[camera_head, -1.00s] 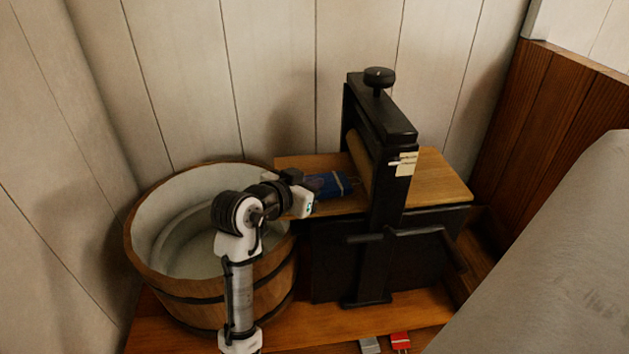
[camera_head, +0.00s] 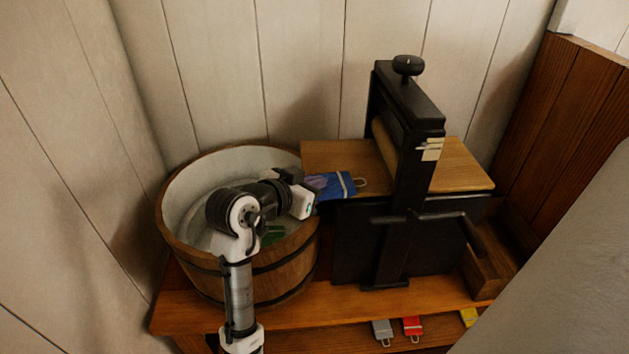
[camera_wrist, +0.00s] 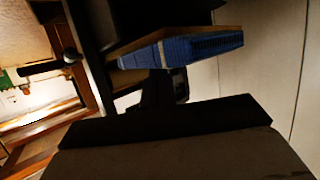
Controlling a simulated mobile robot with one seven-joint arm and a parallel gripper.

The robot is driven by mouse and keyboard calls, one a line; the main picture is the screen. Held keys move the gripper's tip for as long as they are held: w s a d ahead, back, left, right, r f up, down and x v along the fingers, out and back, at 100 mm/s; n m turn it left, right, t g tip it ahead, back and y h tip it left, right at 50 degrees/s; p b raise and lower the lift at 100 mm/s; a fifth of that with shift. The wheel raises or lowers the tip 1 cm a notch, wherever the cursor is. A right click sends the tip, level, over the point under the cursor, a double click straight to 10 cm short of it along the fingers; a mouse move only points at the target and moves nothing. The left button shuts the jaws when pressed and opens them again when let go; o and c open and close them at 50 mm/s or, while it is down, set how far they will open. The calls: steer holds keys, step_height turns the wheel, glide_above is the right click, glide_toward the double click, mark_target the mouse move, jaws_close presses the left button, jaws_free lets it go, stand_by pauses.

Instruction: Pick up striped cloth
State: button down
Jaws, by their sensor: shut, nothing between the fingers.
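A blue cloth with a white stripe and a metal ring (camera_head: 340,186) lies at the front left edge of the wooden board on the wringer. It is the only striped cloth I can make out. My gripper (camera_head: 311,190) is shut, over the right rim of the tub, right beside the cloth's left end. My gripper hides part of that end, and I cannot tell if they touch. In the wrist view the blue cloth (camera_wrist: 185,50) shows along the board's edge, just beyond the dark fingers.
A wooden tub (camera_head: 285,277) stands left of the black wringer (camera_head: 392,235), with something green (camera_head: 273,234) inside. Grey (camera_head: 383,331), red (camera_head: 412,327) and yellow (camera_head: 468,317) cloths lie on a lower shelf. The board (camera_head: 460,170) is bare right of the wringer.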

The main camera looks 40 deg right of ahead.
steer(key=shift+d+r, duration=0.15)
steer(key=shift+r, duration=0.15)
